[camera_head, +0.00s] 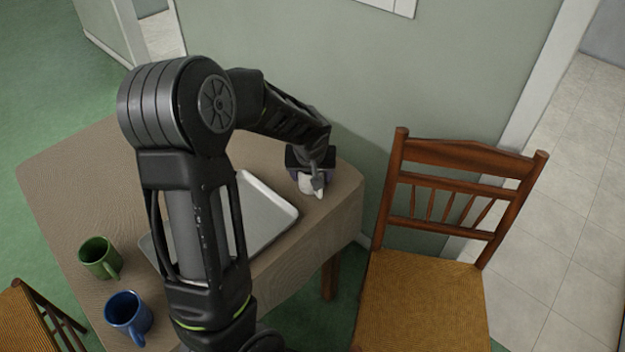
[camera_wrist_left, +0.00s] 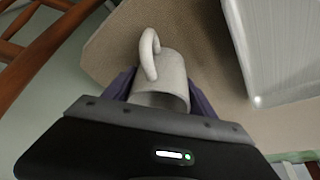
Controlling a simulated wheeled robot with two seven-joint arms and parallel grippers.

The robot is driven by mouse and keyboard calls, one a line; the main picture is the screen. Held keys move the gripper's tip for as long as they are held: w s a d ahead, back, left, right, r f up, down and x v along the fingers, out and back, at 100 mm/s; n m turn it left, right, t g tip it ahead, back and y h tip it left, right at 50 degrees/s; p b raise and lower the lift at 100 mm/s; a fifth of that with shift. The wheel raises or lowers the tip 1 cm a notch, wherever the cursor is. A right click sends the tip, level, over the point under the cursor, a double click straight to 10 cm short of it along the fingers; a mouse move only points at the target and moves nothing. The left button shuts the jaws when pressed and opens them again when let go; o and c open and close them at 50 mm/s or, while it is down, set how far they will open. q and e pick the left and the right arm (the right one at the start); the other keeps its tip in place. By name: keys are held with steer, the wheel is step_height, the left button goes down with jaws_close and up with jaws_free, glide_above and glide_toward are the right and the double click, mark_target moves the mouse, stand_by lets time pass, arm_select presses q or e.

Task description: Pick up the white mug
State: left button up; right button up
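The white mug (camera_head: 305,184) stands near the right-hand corner of the table, mostly covered by my left gripper (camera_head: 311,177) in the head view. In the left wrist view the mug (camera_wrist_left: 168,88) has its mouth towards the camera and its handle on the far side. The purple fingers of my left gripper (camera_wrist_left: 161,92) lie on either side of the mug's body. No clear gap shows between fingers and mug, but I cannot tell whether they press on it. My right gripper is in neither view.
A pale tray (camera_head: 262,204) lies beside the mug, partly behind my arm. A green mug (camera_head: 98,257) and a blue mug (camera_head: 128,314) stand at the table's left side. A wooden chair (camera_head: 425,295) stands right of the table (camera_head: 75,170). The wall is close behind.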

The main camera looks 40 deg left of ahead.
arm_select(q)
steer(key=c, duration=1.1)
steer(key=shift+r, duration=0.1)
steer(key=shift+c, duration=0.2)
step_height(320, 180, up, 10)
stand_by(0.4)
